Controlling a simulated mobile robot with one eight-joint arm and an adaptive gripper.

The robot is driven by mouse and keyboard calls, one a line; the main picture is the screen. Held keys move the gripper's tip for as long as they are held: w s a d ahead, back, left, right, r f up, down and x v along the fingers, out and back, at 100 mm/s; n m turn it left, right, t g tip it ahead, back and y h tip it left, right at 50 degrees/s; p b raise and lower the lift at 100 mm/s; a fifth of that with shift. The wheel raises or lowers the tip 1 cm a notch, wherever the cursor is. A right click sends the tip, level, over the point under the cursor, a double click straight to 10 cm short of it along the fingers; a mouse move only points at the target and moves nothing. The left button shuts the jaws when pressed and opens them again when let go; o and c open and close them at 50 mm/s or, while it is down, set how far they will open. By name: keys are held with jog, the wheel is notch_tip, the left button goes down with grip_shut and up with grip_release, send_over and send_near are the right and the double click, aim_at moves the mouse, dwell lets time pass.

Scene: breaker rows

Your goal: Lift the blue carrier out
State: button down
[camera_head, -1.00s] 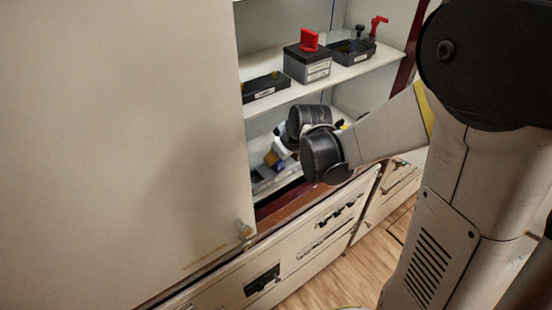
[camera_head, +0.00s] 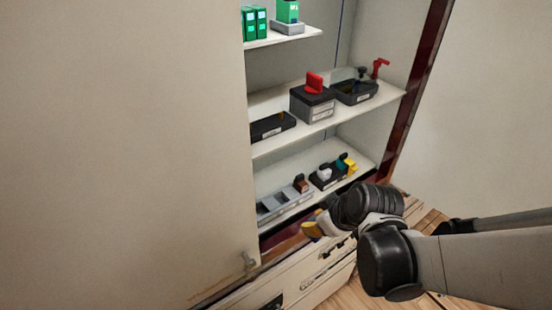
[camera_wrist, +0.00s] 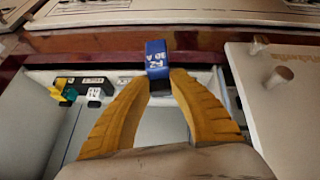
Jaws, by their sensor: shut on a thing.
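The blue carrier (camera_wrist: 157,58), with pale lettering on its face, is between the yellow fingertips of my gripper (camera_wrist: 158,76) in the wrist view. My gripper is shut on it. In the head view my gripper (camera_head: 309,229) is in front of the cabinet's bottom shelf, near its front edge, and the blue carrier cannot be made out there. On that shelf stands a grey tray (camera_head: 270,207) with empty-looking compartments and a brown carrier (camera_head: 301,184) at its right end.
A black tray (camera_head: 328,179) with white, teal and yellow pieces stands right of the grey one. Black and red items stand on the middle shelf (camera_head: 270,146); green ones are above. The cabinet door (camera_head: 130,150) blocks the left. Drawers lie below.

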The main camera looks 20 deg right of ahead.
aim_at(313, 218)
jog(key=shift+s+d, duration=0.1)
jog(key=shift+s, duration=0.35)
jog(key=shift+s+r+p, duration=0.3)
jog(key=shift+p, duration=0.05)
jog(key=shift+r+p, duration=2.1)
jog(key=shift+r, duration=0.1)
